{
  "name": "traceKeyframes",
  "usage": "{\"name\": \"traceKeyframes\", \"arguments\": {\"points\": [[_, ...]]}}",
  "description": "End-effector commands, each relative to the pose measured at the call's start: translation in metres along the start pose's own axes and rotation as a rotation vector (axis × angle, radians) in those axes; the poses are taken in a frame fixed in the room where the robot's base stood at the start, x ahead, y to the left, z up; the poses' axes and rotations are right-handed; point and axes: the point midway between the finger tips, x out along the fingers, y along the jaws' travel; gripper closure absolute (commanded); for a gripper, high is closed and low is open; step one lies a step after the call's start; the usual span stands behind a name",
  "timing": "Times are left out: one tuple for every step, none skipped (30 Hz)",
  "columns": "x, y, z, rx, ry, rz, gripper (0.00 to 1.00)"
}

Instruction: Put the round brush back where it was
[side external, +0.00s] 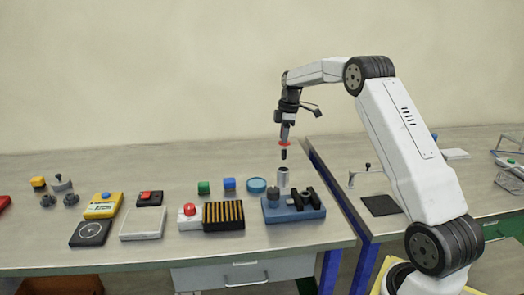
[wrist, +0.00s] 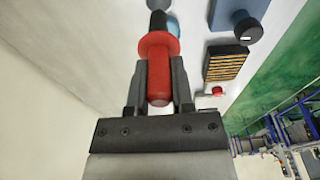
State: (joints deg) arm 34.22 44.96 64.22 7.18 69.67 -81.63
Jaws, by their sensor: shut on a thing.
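My gripper (side external: 286,127) is shut on a tool with a red handle, a red flange and a dark lower end, which I take as the round brush (side external: 284,147). It hangs about upright, dark end down, above a silver upright cylinder (side external: 282,177), with a small gap between them. The cylinder stands at the blue block (side external: 290,213); whether in it or behind it I cannot tell. In the wrist view the red handle (wrist: 159,72) sits between both fingers of my gripper (wrist: 158,80). The bristles are too small to make out.
The blue block also carries a grey round knob (side external: 273,194) and black parts (side external: 303,199). The table's right edge is close.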

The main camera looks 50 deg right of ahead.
Motion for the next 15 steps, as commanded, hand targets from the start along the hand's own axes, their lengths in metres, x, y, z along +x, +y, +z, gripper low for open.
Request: {"name": "traceKeyframes", "arguments": {"points": [[0.007, -0.001, 0.001, 0.0, 0.0, -0.003, 1.0], [0.01, -0.001, 0.001, 0.0, 0.0, -0.003, 1.0], [0.015, -0.001, 0.002, 0.001, 0.0, -0.002, 1.0], [0.019, -0.001, 0.003, 0.001, 0.0, -0.003, 1.0], [0.023, -0.001, 0.003, 0.001, 0.0, -0.003, 1.0], [0.028, -0.001, 0.004, 0.001, 0.0, -0.003, 1.0], [0.031, -0.001, 0.004, 0.001, 0.0, -0.003, 1.0], [0.034, -0.001, 0.004, 0.001, 0.0, -0.003, 1.0], [0.036, -0.001, 0.004, 0.001, 0.0, -0.002, 1.0], [0.037, 0.0, 0.005, 0.001, 0.0, -0.001, 1.0], [0.038, 0.0, 0.005, 0.001, 0.0, 0.0, 1.0], [0.039, 0.0, 0.005, 0.001, 0.0, 0.001, 1.0], [0.039, 0.0, 0.005, 0.001, 0.001, 0.001, 1.0], [0.039, 0.0, 0.005, 0.0, 0.001, 0.001, 1.0], [0.039, 0.0, 0.005, 0.0, 0.0, 0.001, 1.0]]}}
